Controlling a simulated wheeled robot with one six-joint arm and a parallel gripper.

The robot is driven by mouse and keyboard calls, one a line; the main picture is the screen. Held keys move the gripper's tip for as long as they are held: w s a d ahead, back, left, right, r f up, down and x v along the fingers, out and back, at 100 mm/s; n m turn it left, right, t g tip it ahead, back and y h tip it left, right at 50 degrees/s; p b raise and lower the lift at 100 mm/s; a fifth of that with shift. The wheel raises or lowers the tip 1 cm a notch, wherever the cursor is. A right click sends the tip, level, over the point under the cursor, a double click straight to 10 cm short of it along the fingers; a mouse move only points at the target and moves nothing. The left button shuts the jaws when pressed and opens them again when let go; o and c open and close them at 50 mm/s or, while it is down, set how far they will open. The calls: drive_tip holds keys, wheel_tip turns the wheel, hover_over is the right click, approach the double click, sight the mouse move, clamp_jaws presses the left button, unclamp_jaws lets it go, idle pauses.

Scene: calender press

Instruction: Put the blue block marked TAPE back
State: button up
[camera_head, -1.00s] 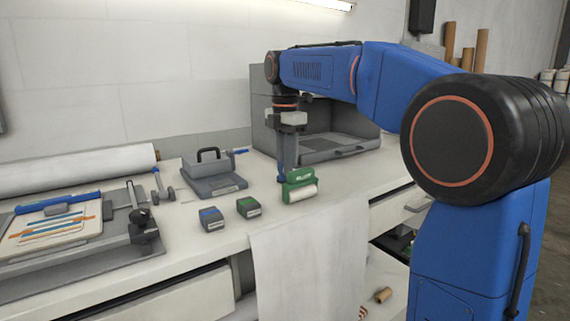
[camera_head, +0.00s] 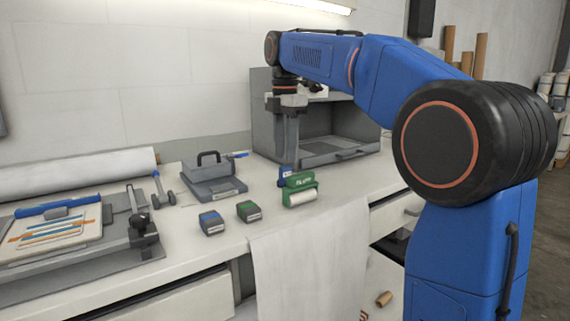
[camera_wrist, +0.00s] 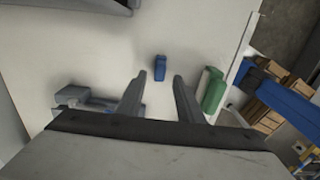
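A small blue block (camera_head: 286,176) stands on the white counter, just behind and left of a green block (camera_head: 299,189) with a white roll. Its marking is too small to read. In the wrist view the blue block (camera_wrist: 161,68) lies beyond the gap between my fingers, apart from them, and the green block (camera_wrist: 212,91) is to its right. My gripper (camera_head: 291,164) is above and behind the blue block in the head view. In the wrist view my gripper (camera_wrist: 160,80) is open, with nothing between its fingers.
A grey handled device (camera_head: 213,185) stands left, and a grey open cabinet (camera_head: 262,125) stands behind. A white sheet (camera_head: 310,260) hangs over the front edge.

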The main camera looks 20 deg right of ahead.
sight(285, 166)
wheel_tip(285, 166, up, 7)
drive_tip(key=shift+f, duration=0.15)
drive_tip(key=shift+s, duration=0.1)
idle(0.3)
